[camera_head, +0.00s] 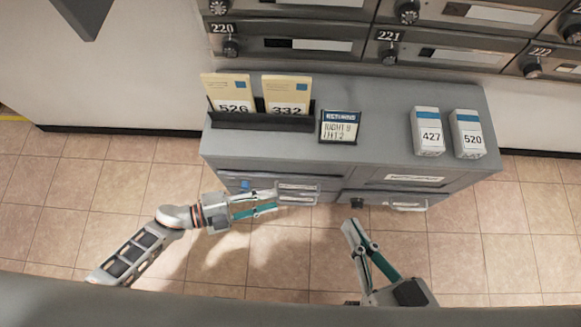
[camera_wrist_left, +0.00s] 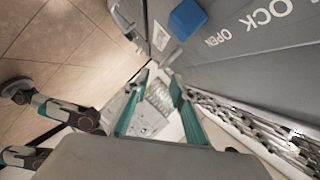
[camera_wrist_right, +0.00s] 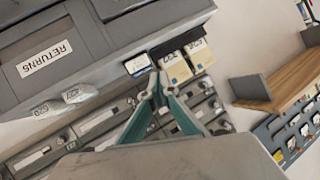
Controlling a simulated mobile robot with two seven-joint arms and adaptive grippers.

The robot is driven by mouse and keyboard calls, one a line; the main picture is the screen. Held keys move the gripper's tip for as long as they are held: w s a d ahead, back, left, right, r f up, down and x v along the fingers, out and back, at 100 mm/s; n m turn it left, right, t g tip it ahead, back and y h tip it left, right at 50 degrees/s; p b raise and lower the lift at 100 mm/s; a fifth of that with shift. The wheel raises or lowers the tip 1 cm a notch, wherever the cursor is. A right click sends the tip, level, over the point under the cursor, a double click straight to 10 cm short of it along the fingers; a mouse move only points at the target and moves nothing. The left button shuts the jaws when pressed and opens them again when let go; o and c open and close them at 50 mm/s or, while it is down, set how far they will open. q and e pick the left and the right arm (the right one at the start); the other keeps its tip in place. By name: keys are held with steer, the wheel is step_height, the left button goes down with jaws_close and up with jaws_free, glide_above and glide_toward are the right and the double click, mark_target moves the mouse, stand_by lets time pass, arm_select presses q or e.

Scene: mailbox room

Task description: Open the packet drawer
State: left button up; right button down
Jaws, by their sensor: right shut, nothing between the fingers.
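A grey cabinet (camera_head: 375,100) has a left drawer front (camera_head: 235,173) and a right drawer labelled RETURNS (camera_head: 415,178). No packet label is readable; a pale handle (camera_head: 297,187) is on the left front. A blue slider (camera_wrist_left: 187,18) is beside the words LOCK OPEN in the left wrist view; it also shows small in the head view (camera_head: 245,184). My left gripper (camera_head: 277,203) is at the left drawer's handle, with its fingertips (camera_wrist_left: 157,73) apart; contact cannot be told. My right gripper (camera_head: 347,224) is shut and empty, in front of the RETURNS drawer.
The cabinet top holds a black rack (camera_head: 260,120) with cards 526 and 332, a returns note (camera_head: 340,127), and boxes 427 (camera_head: 427,132) and 520 (camera_head: 468,134). Mailboxes (camera_head: 300,45) line the wall behind. Tiled floor (camera_head: 120,200) is clear to the left.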

arm_select(q)
steer(key=b+x, duration=0.1)
steer(key=x, duration=0.6)
steer(key=shift+w+d+r, duration=0.1)
steer(key=shift+d+r, duration=0.05)
steer(key=shift+d, duration=0.05)
arm_select(e)
steer(key=shift+s+a+f+m, duration=0.15)
steer(key=shift+s+a+m, duration=0.15)
steer(key=shift+a+m, duration=0.55)
arm_select(q)
jaws_close()
